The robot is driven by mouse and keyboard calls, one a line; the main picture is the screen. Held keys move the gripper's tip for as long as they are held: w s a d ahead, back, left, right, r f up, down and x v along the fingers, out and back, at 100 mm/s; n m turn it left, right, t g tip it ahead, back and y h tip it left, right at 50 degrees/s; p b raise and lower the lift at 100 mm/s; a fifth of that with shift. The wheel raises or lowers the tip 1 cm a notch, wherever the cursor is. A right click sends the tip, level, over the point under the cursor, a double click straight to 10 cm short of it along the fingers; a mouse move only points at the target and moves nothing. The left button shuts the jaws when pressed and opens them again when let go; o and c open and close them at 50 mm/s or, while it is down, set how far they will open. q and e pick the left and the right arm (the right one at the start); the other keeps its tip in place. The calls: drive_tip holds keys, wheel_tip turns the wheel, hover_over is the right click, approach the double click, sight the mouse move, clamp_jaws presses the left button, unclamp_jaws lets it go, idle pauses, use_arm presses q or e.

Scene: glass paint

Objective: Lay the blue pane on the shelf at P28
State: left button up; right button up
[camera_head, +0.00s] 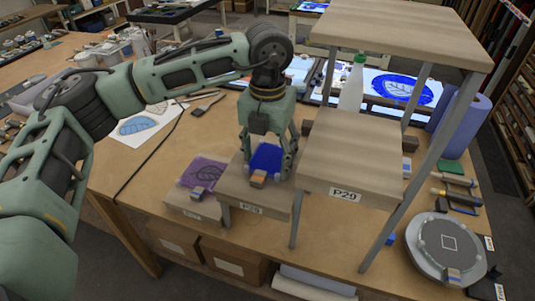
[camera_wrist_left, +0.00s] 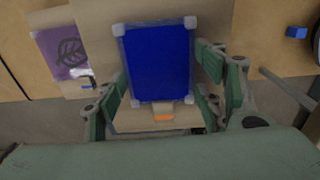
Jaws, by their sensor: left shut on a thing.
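The blue pane (camera_head: 266,158) is a dark blue rectangle with pale grey corner pieces and a small wood-and-orange tab at its near edge. It also shows large and face-on in the left wrist view (camera_wrist_left: 160,62). My left gripper (camera_head: 270,166) points down and is shut on the pane, with green fingers on both sides of it. The pane is over the low middle wooden shelf (camera_head: 235,186); I cannot tell whether it touches it. That shelf's small front label is hard to read. A higher shelf to its right (camera_head: 350,160) reads P29. My right gripper is not in view.
A purple pane (camera_head: 203,172) lies on the lower step at the left. A tall shelf top (camera_head: 400,30) on grey posts stands close on the right. A round turntable (camera_head: 446,246) is at the front right. A brush and a leaf drawing (camera_head: 138,126) lie at the left.

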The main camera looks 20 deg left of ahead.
use_arm(q)
drive_tip(key=o, duration=1.1)
drive_tip(key=shift+o, duration=1.3)
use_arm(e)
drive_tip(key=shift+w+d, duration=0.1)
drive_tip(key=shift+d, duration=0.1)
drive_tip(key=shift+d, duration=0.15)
use_arm(q)
drive_tip(key=shift+r, duration=0.1)
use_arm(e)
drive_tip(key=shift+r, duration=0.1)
use_arm(q)
drive_tip(key=shift+r+p, duration=1.65)
drive_tip(key=shift+r, duration=1.75)
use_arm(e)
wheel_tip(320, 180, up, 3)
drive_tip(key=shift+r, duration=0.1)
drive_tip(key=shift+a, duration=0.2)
use_arm(q)
drive_tip(key=shift+s, duration=0.1)
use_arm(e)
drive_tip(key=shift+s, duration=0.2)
